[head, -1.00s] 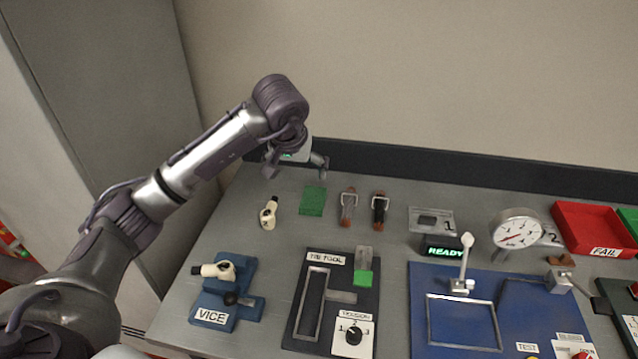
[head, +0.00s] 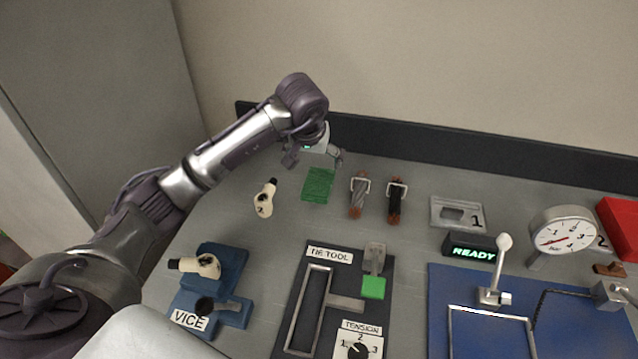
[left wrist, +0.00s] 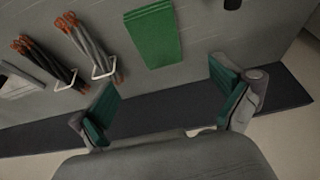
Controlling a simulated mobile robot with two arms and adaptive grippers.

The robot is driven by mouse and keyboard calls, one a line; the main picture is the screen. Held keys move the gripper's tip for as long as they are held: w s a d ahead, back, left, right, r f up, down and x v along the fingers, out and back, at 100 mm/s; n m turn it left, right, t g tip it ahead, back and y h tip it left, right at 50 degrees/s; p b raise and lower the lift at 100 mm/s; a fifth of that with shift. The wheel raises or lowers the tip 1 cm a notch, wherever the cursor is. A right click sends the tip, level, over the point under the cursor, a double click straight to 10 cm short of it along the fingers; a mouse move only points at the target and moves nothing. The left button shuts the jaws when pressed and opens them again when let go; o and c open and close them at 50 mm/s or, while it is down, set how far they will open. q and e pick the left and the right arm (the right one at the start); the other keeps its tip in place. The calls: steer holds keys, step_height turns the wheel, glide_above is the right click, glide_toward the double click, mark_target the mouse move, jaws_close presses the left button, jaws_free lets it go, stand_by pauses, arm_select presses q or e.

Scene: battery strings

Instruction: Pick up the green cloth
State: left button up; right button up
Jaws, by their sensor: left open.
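The green cloth (head: 318,185) lies flat on the grey bench near its back edge. It also shows in the left wrist view (left wrist: 153,36), folded, with layered edges at one end. My left gripper (head: 316,158) is above the back of the bench, just behind the cloth in the head view. In the left wrist view the left gripper (left wrist: 165,105) is open and empty, its green-padded fingers wide apart, with the cloth ahead of the gap and apart from both fingers. My right gripper is not in view.
Two cable bundles (head: 359,194) (head: 396,199) lie right of the cloth, and a cream bottle-like piece (head: 265,198) lies left. The blue vice (head: 222,268) and tie tool board (head: 294,316) are nearer. A dark raised strip (head: 430,157) runs along the bench back.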

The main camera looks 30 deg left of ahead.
mark_target(319, 182)
arm_select(q)
steer(key=x, duration=0.4)
steer(key=shift+f, duration=0.15)
steer(key=x, duration=0.1)
steer(key=p+x, duration=0.1)
steer(key=x, duration=0.1)
steer(key=p+x, duration=0.1)
steer(key=shift+s+d+f, duration=0.15)
steer(key=shift+s+f, duration=0.05)
steer(key=shift+f, duration=0.35)
steer(key=shift+w+f, duration=0.15)
steer(key=c, duration=1.2)
steer(key=shift+r, duration=0.7)
step_height(319, 182, up, 3)
steer(key=shift+f+b, duration=0.1)
steer(key=shift+b, duration=0.6)
steer(key=s+d+r+b, duration=0.1)
steer(key=s+d+r, duration=0.1)
steer(key=d, duration=0.3)
steer(key=s+d+r+b, duration=0.1)
steer(key=s+d+r, duration=0.2)
steer(key=d+r, duration=0.2)
steer(key=shift+d, duration=0.25)
